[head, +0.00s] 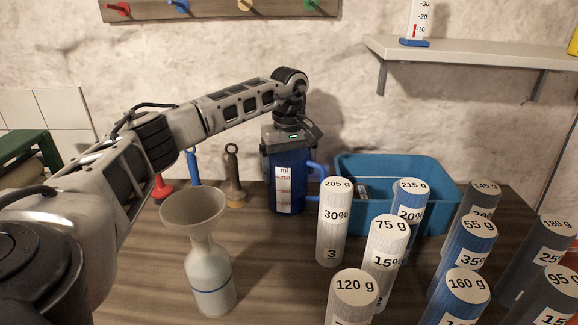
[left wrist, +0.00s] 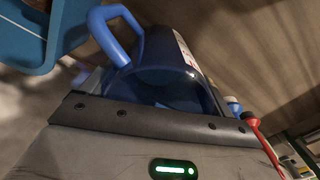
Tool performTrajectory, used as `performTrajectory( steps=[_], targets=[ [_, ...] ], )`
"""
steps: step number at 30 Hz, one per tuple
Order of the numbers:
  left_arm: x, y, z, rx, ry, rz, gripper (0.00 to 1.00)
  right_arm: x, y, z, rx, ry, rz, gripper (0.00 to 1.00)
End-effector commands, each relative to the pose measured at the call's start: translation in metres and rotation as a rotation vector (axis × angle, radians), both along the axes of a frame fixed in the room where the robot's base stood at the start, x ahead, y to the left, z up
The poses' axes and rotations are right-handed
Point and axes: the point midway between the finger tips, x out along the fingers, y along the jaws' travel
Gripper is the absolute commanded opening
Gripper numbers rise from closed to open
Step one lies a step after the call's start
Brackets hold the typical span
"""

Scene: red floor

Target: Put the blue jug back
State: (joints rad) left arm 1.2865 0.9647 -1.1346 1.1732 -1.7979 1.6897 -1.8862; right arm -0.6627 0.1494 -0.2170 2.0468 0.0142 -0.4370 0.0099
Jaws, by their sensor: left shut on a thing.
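The blue jug (head: 288,178) stands upright at the back of the wooden table in the head view, with a white scale label on its front and its handle to the right. My left gripper (head: 289,143) is over its top, shut on it; the fingertips are mostly hidden. In the left wrist view the jug (left wrist: 168,62) fills the space just past my gripper, with its handle (left wrist: 108,30) at upper left. Whether its base touches the table is hard to tell. My right gripper is in neither view.
A blue bin (head: 440,180) stands right of the jug. Several labelled cylinders (head: 385,255) fill the front right. A funnel on a bottle (head: 208,275) stands front left. Small coloured-handled tools (head: 234,180) stand left of the jug. A shelf (head: 470,52) is above right.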

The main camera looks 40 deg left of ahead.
Motion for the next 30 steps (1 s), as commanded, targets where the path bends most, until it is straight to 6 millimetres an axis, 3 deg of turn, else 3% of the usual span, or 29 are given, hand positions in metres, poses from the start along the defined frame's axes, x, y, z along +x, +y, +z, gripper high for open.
performTrajectory(
  steps=[8, 9, 20, 30],
  targets=[
    [0.000, 0.000, -0.002, 0.000, -0.002, 0.000, 0.19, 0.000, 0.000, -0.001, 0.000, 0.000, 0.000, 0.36],
    [0.000, 0.000, -0.002, 0.000, 0.000, 0.000, 0.99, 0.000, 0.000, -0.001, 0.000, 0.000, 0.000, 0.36],
    [0.001, 0.000, 0.006, 0.000, -0.003, 0.000, 1.00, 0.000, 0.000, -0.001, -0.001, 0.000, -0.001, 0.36],
    [0.001, 0.000, 0.073, -0.001, -0.006, 0.000, 1.00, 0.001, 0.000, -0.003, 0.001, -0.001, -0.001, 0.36]
  ],
)
